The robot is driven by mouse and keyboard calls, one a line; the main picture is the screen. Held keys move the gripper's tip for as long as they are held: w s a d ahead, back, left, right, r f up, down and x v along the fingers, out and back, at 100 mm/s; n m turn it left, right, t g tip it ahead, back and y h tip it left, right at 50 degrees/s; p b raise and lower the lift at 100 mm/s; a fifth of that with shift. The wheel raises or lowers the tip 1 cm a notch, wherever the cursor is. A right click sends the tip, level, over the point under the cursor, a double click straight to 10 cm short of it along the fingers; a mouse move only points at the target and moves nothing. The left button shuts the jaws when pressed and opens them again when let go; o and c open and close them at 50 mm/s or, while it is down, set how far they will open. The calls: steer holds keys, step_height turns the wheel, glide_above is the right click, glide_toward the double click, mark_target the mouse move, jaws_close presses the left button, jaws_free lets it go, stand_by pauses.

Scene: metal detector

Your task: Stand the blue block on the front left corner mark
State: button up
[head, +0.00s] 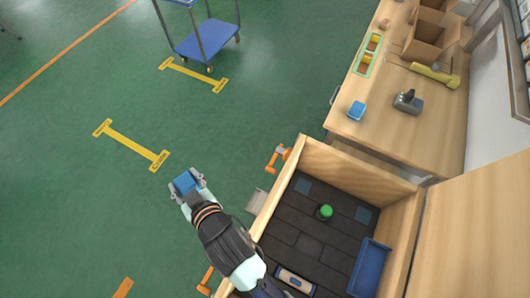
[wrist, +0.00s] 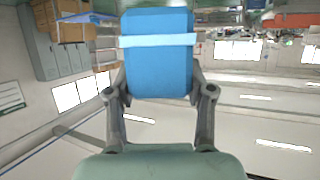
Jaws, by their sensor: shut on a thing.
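My gripper (head: 187,186) is shut on the blue block (wrist: 157,60), which has a pale band across it in the wrist view. The block also shows between the fingers in the head view (head: 185,181). It is held to the left of a wooden-walled box (head: 345,165), outside its wall. On the box's dark floor are two blue-grey square marks, one at the upper left (head: 303,185) and one at the right (head: 363,214). I cannot tell which is the front left corner mark; my arm and the walls hide part of the floor.
A green round object (head: 326,212) stands on the box floor. A blue tray (head: 371,265) and a wood-and-blue object (head: 295,281) lie near its lower side. Orange clamps (head: 276,157) sit by the left wall.

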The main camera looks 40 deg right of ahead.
steer(key=shift+s+a+f, duration=0.1)
steer(key=shift+s+a, duration=0.1)
steer(key=shift+a, duration=0.1)
steer(key=d+f+m+g+h+b, duration=0.1)
steer(key=d+f+m+h+b, duration=0.35)
steer(key=d, duration=0.65)
steer(key=d+f+m+h+b, duration=0.1)
steer(key=d+f+b, duration=0.55)
steer(key=d, duration=0.55)
steer(key=s+d+f+m+g+h+b, duration=0.25)
steer(key=s+d+f, duration=0.25)
steer(key=d, duration=0.4)
steer(key=s+d+f+m+g+h+b, duration=0.1)
steer(key=s+d+f+h+b, duration=0.15)
steer(key=s+d+f, duration=0.4)
steer(key=shift+y, duration=0.35)
steer(key=d+f+b, duration=0.1)
steer(key=f+b, duration=0.3)
steer(key=f, duration=0.5)
steer(key=d+f+b, duration=0.1)
steer(key=f+b, duration=0.4)
steer(key=f, duration=0.4)
steer(key=s+d+f+b, duration=0.1)
steer(key=f+b, duration=0.4)
steer(key=f, duration=0.5)
steer(key=shift+d, duration=0.1)
steer(key=shift+f, duration=0.15)
steer(key=o, duration=1.2)
steer(key=shift+o, duration=0.2)
